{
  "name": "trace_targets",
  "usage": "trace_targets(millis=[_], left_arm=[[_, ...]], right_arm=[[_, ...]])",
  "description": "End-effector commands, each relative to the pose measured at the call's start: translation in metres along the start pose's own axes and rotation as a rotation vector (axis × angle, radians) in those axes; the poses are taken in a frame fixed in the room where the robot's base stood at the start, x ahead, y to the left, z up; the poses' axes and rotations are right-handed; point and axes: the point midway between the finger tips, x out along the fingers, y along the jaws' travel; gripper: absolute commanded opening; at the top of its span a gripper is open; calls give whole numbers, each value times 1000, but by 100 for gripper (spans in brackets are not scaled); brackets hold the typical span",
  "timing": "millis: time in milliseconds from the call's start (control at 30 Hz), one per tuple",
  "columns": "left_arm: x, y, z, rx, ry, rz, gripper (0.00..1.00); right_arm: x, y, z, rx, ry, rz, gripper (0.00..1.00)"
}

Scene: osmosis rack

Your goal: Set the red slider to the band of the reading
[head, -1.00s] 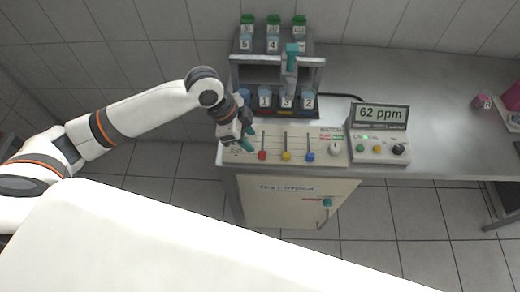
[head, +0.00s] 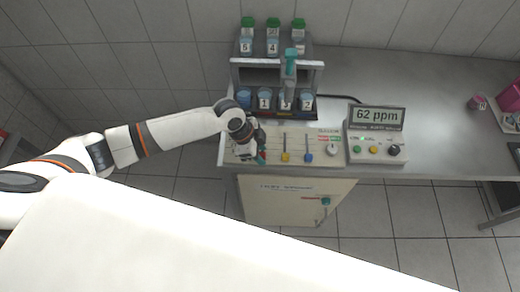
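The slider panel (head: 318,137) lies on the bench with upright slots. The yellow slider (head: 285,157) and the blue slider (head: 308,157) sit at the near ends of their slots. I cannot tell whether the fingers touch or grip the red knob. The meter display (head: 377,115) reads 62 ppm. My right gripper is not in view.
A rack (head: 235,76) with numbered, green-capped containers and a teal-handled part stands behind the panel. A white cabinet (head: 277,205) is below. A pink container (head: 477,103) stands at the right. The bench between meter and container is clear.

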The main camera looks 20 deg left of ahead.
Motion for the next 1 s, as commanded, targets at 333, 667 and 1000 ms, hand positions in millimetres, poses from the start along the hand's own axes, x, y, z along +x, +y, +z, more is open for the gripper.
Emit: trace_targets(millis=[333,667,1000], left_arm=[[3,0,0,0,0,-1,33],[3,0,0,0,0,-1,0],[6,38,-1,-2,1,3,0]], right_arm=[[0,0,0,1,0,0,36],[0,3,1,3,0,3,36],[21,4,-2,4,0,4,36]])
